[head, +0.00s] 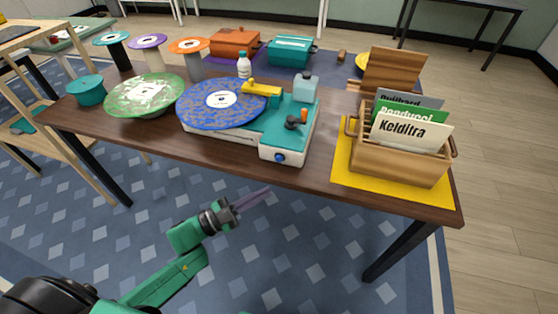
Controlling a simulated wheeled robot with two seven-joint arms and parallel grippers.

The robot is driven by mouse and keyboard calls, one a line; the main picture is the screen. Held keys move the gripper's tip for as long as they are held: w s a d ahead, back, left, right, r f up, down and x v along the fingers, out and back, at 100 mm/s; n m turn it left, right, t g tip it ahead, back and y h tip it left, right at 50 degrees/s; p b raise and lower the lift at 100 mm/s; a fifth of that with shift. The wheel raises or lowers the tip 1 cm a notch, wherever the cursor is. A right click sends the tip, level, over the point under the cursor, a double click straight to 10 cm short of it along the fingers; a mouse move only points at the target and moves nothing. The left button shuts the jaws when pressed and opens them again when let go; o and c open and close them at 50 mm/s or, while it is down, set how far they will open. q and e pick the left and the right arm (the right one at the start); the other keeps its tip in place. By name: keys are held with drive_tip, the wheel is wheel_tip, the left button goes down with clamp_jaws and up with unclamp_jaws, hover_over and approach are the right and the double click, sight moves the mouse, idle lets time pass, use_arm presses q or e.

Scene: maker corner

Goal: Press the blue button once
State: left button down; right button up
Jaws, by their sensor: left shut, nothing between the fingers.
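The blue button (280,157) is a small round knob on the front face of a teal and white record-player-like machine (270,137) on the table. A blue speckled disc (222,100) lies on the machine, with a yellow arm piece (262,89) at its edge. My left gripper (264,192) is shut and empty. In the picture it shows below the table's front edge and a little left of the button, apart from it. My right gripper is not in view.
The brown table (210,153) has a bare front strip. A wooden crate (398,163) with cards stands on a yellow mat (347,180) at right. A green disc (145,94) and a teal pot (86,90) are at left. Boxes and a bottle (244,66) stand behind.

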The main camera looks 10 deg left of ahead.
sight(271, 176)
use_arm(q)
drive_tip(key=w+b, duration=0.1)
drive_tip(key=w, duration=0.1)
drive_tip(key=w+b, duration=0.3)
drive_tip(key=w, duration=0.2)
drive_tip(key=shift+d+f, duration=0.2)
drive_tip(key=shift+f, duration=0.05)
drive_tip(key=shift+w+r+b, duration=0.15)
drive_tip(key=shift+w+b, duration=0.25)
drive_tip(key=shift+w, duration=0.15)
idle(0.7)
drive_tip(key=shift+w, duration=0.1)
idle(0.4)
drive_tip(key=shift+w, duration=0.35)
